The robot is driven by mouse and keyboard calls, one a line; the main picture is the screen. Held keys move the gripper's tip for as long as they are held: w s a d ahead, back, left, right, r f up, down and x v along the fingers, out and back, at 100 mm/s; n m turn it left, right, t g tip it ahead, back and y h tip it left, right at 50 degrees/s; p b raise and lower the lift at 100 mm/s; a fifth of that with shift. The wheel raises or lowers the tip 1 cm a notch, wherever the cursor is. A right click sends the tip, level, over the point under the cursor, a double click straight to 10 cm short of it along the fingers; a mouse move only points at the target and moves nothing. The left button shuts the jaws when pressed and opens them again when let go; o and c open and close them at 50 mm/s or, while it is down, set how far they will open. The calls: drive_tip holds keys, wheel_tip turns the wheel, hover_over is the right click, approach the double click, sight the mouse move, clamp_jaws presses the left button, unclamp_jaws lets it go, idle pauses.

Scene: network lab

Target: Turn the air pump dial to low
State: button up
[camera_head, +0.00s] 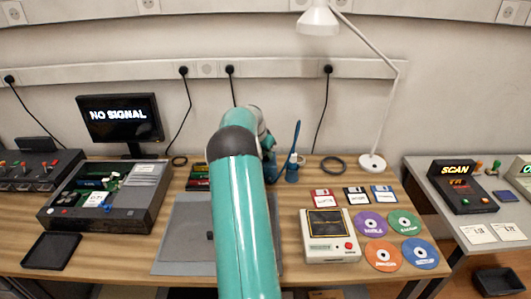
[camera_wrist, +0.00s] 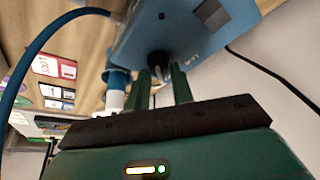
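The air pump (camera_wrist: 185,35) is a blue box in the wrist view, seen close up and tilted, with small markings on its face. Its black dial (camera_wrist: 158,63) sticks out toward my gripper (camera_wrist: 162,72). The two green fingers stand apart, one on each side of the dial. I cannot tell whether both touch it. The dial's pointer and setting are not readable. In the head view my arm covers most of the pump and my fingers; only a bit of blue (camera_head: 269,166) shows beside the arm.
A blue and white cylinder (camera_wrist: 115,92) with a blue hose (camera_wrist: 45,38) stands close beside the fingers. A black cable (camera_wrist: 270,75) runs along the wall. On the desk, floppy disks (camera_head: 356,195), a beige device (camera_head: 329,236) and discs (camera_head: 382,255) lie right of my arm.

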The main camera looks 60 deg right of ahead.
drive_tip(key=shift+n, duration=0.4)
drive_tip(key=n+t, duration=0.1)
drive_tip(key=n, duration=0.2)
drive_tip(key=shift+s+n+t, duration=0.2)
drive_tip(key=shift+n+t, duration=0.1)
drive_tip(key=shift+t, duration=0.1)
drive_tip(key=n+t, duration=0.1)
drive_tip(key=n, duration=0.2)
drive_tip(key=shift+s+d+n, duration=0.1)
drive_tip(key=shift+n, duration=0.2)
drive_tip(key=n+t+y, duration=0.1)
drive_tip(key=n, duration=0.2)
drive_tip(key=shift+n+t, duration=0.3)
drive_tip(key=shift+n, duration=0.1)
drive_tip(key=shift+d+n+t+y, duration=0.1)
drive_tip(key=shift+n+t+y, duration=0.4)
drive_tip(key=shift+n, duration=1.4)
drive_tip(key=o, duration=1)
